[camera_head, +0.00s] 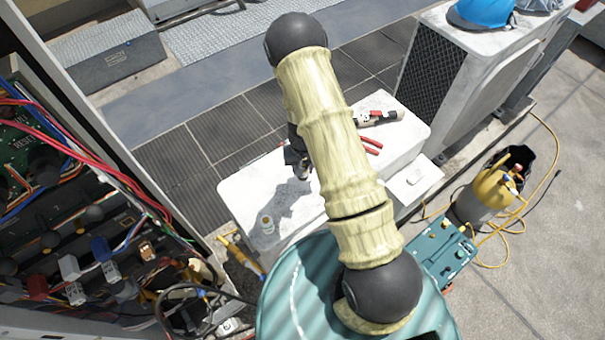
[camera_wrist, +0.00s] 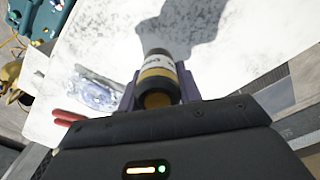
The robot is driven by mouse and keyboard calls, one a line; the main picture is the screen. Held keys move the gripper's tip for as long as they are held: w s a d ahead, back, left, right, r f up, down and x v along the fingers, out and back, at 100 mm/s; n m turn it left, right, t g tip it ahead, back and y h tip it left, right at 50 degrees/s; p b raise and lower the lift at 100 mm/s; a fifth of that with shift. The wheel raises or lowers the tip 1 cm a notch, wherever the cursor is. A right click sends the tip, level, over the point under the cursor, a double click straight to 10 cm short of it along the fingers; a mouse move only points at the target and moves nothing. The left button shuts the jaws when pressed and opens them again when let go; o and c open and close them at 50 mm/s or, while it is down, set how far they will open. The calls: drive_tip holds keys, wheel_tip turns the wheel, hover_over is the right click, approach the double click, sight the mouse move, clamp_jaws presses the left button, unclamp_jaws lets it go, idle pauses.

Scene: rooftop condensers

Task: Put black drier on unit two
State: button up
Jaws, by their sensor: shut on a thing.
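My gripper (camera_head: 299,166) is partly hidden by my arm in the head view, over the white top of the near condenser unit (camera_head: 245,187). In the wrist view my gripper (camera_wrist: 158,90) is shut on a short cylinder (camera_wrist: 158,68), which I take as the black drier. It has a dark end, an amber band and a white label with dark print. It points at the white top; whether it touches is unclear. A second condenser unit (camera_head: 432,62) stands at the upper right. No unit numbers are readable.
A clear bag (camera_wrist: 97,90) lies beside the gripper. A blue hard hat (camera_head: 480,13) sits on the far unit. An open wired cabinet (camera_head: 75,215) is left.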

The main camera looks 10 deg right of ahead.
sight(304, 175)
drive_tip(key=f, duration=0.2)
drive_tip(key=f+p, duration=0.1)
drive_tip(key=shift+s+d+f, duration=0.1)
drive_tip(key=shift+s+f, duration=0.1)
drive_tip(key=shift+f, duration=0.15)
drive_tip(key=shift+w+f, duration=0.1)
drive_tip(key=shift+f, duration=0.15)
drive_tip(key=shift+f, duration=0.1)
drive_tip(key=o, duration=1.2)
drive_tip(key=shift+c, duration=0.2)
wheel_tip(304, 175, up, 12)
drive_tip(key=b, duration=0.2)
drive_tip(key=shift+b, duration=0.35)
